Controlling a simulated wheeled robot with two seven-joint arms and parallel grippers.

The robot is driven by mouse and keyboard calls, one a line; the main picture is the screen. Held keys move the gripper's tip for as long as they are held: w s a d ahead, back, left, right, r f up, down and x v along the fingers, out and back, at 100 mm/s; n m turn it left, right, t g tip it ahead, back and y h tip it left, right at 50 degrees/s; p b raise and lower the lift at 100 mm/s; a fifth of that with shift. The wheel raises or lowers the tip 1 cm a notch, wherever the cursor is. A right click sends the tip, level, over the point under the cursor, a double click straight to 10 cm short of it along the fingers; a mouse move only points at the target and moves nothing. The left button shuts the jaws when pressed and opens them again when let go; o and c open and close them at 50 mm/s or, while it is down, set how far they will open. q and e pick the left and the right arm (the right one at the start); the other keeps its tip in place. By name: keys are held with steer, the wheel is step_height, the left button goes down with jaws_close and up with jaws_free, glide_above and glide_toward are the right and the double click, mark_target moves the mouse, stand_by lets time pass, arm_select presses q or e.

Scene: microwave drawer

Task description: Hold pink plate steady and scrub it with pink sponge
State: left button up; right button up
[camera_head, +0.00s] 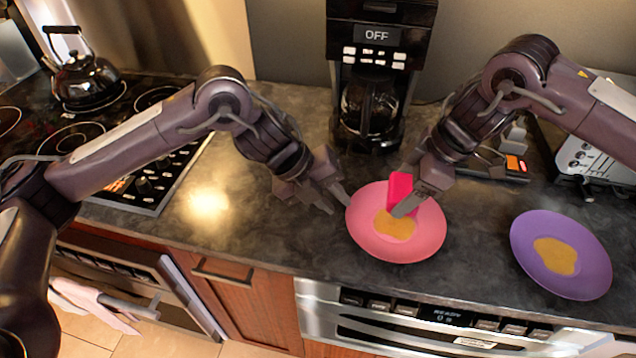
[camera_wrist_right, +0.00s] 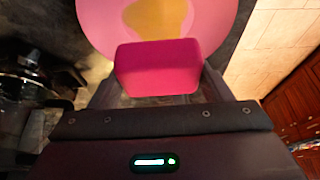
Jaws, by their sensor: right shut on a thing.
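The pink plate (camera_head: 425,238) lies on the dark countertop with a yellow stain (camera_head: 394,225) on its middle. It also shows in the right wrist view (camera_wrist_right: 215,20). My right gripper (camera_head: 408,205) is shut on the pink sponge (camera_head: 400,183), which also shows in the right wrist view (camera_wrist_right: 158,68). The sponge is over the plate beside the stain; whether it touches the plate I cannot tell. My left gripper (camera_head: 338,206) is at the plate's left edge with its fingers apart. Its fingertips are close to the rim, and contact is unclear.
A purple plate (camera_head: 590,266) with a yellow stain lies to the right. A coffee maker (camera_head: 372,75) stands behind the pink plate. A stove with a kettle (camera_head: 85,78) is at the left, and a toaster (camera_head: 590,158) at the right.

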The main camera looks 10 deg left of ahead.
mark_target(352, 217)
arm_select(q)
steer(key=shift+x, duration=2.8)
steer(key=shift+c, duration=0.3)
jaws_close()
steer(key=shift+o, duration=1.6)
jaws_free()
jaws_close()
